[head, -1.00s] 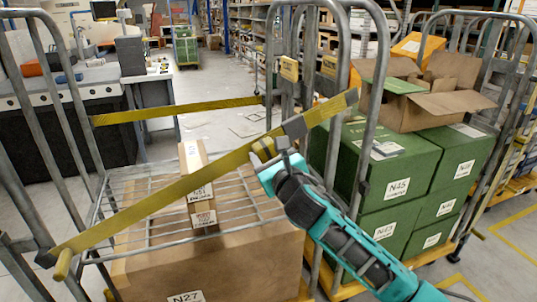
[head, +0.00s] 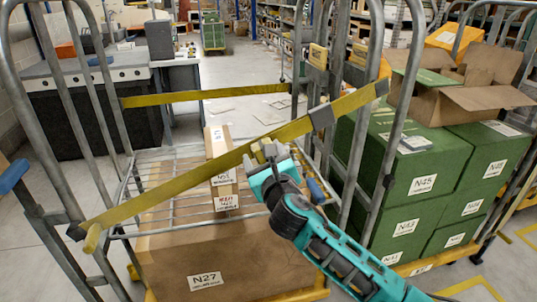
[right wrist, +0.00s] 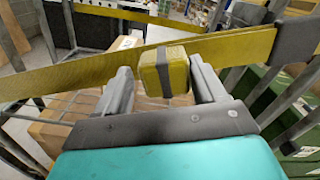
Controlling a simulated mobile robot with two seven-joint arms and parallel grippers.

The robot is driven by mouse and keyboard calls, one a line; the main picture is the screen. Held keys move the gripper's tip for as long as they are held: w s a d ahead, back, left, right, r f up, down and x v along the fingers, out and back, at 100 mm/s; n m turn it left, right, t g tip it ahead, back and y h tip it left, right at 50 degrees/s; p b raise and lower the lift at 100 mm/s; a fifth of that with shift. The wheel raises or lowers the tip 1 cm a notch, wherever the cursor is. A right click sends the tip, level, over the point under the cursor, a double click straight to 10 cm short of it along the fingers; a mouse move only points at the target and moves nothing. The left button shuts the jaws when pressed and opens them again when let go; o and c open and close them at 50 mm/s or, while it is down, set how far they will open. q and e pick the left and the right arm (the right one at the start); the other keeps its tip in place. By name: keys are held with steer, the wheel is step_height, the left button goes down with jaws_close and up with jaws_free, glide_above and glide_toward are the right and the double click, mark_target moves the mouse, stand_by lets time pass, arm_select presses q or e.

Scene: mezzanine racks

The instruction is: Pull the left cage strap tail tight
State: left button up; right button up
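The left cage (head: 60,150) has a yellow strap (head: 190,180) slanting across its front. It rises from a hook at lower left to a grey buckle (head: 322,117) at the right. My right gripper (head: 264,152) is just in front of the strap, below and left of the buckle. In the right wrist view its fingers (right wrist: 164,85) sit on both sides of the strap tail (right wrist: 165,70), a yellow block-like end with a dark band. My left gripper is not in view.
A large carton marked N27 (head: 250,255) and a small upright carton (head: 219,143) are in the left cage. A second yellow strap (head: 205,95) crosses its back. Green boxes (head: 420,180) and an open carton (head: 460,100) fill the right cage close by.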

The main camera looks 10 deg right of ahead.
steer(key=shift+o, duration=1.1)
steer(key=shift+a+f, duration=0.1)
steer(key=shift+s, duration=0.1)
steer(key=s+p, duration=0.1)
steer(key=s, duration=1.1)
steer(key=shift+s+d, duration=0.3)
steer(key=shift+s, duration=0.05)
